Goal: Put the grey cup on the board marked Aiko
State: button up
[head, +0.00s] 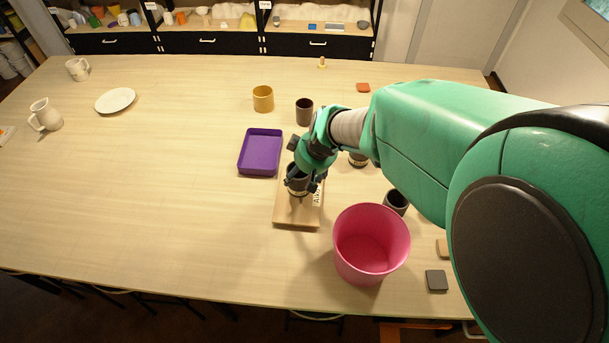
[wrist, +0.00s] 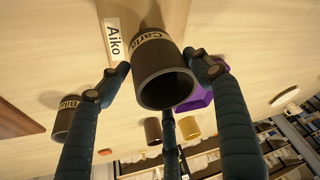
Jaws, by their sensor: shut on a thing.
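My gripper (head: 302,184) is shut on a dark grey cup (wrist: 163,78) with a pale name band that seems to read "Carla". In the head view the cup (head: 297,187) is over the wooden board (head: 290,218), roughly upright. In the wrist view the fingers lie on both sides of the cup, its open mouth toward the camera. The white "Aiko" label (wrist: 114,40) lies on the board beside the cup; it is partly visible in the head view (head: 317,197). The cup's base is hidden, so I cannot tell whether it touches the board.
A purple tray (head: 261,152) is behind the board, and a pink bucket (head: 371,245) stands close at its right front. Other dark cups stand behind (head: 304,112) and right (head: 397,202), one banded (head: 358,159). A yellow cup (head: 263,98) is farther back. The table's left is mostly clear.

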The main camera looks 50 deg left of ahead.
jog(key=shift+f, duration=1.4)
jog(key=shift+f, duration=0.1)
jog(key=o, duration=1.4)
jog(key=shift+c, duration=0.2)
jog(key=shift+d+r, duration=0.1)
jog(key=shift+r, duration=0.3)
jog(key=v, duration=1.1)
jog(key=shift+r+p, duration=0.15)
jog(key=shift+p, duration=0.2)
jog(key=shift+d, duration=0.15)
